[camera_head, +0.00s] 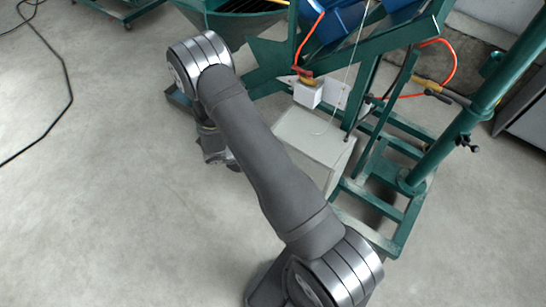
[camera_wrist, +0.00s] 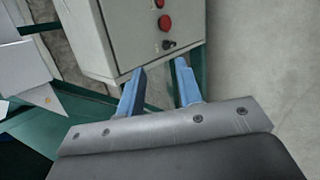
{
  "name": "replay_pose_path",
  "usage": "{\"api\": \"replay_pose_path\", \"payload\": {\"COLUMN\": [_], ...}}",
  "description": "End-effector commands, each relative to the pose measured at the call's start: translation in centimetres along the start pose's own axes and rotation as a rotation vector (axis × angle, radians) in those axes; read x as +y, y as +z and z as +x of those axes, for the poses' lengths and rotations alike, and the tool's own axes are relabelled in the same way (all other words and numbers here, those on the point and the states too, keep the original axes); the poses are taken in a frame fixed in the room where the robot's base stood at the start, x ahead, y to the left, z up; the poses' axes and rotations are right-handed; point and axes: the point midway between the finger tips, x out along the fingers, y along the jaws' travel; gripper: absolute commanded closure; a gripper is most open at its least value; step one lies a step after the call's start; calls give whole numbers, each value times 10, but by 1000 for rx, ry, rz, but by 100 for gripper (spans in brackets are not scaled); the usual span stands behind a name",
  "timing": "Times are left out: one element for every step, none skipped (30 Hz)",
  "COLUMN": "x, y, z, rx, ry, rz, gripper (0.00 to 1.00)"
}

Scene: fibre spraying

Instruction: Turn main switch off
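A light grey control box (camera_wrist: 125,40) fills the top middle of the wrist view. Its face carries two round red buttons, an upper one and a lower one (camera_wrist: 165,22), with a small black knob (camera_wrist: 168,44) below them. I cannot tell for certain that this knob is the main switch. My gripper (camera_wrist: 160,67) has two blue fingers standing apart with nothing between them, just short of the box's lower edge, near the knob. In the head view the grey box (camera_head: 312,143) stands right of my arm; its button face is hidden there.
A green metal frame (camera_head: 385,205) stands around and right of the box, with a thick green post (camera_head: 475,110). A small white box (camera_head: 308,93) with an orange cable (camera_head: 308,42) is above it. A black cable (camera_head: 68,90) lies on the clear floor at left.

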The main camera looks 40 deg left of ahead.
Motion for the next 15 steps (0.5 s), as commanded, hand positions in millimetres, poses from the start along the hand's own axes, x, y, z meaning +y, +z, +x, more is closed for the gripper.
{"api": "replay_pose_path", "payload": {"x": [4, 5, 7, 9, 11, 13, 14, 16, 18, 20, 22, 24, 26, 28, 30], "y": [0, 0, 0, 0, 0, -1, -1, -1, -1, -2, -2, -2, -2, -2, -2], "z": [3, 5, 7, 9, 10, 12, 14, 16, 17, 18, 20, 21, 22, 23, 25], "rx": [11, 18, 27, 32, 37, 42, 45, 47, 48, 48, 47, 45, 42, 38, 32], "ry": [-21, -36, -55, -70, -86, -107, -123, -140, -162, -179, -198, -221, -239, -257, -280], "rz": [105, 175, 268, 338, 408, 500, 570, 640, 732, 802, 873, 966, 1034, 1102, 1185], "gripper": [67, 67, 67, 67, 67, 67, 67, 67, 67, 67, 67, 67, 67, 67, 67]}}
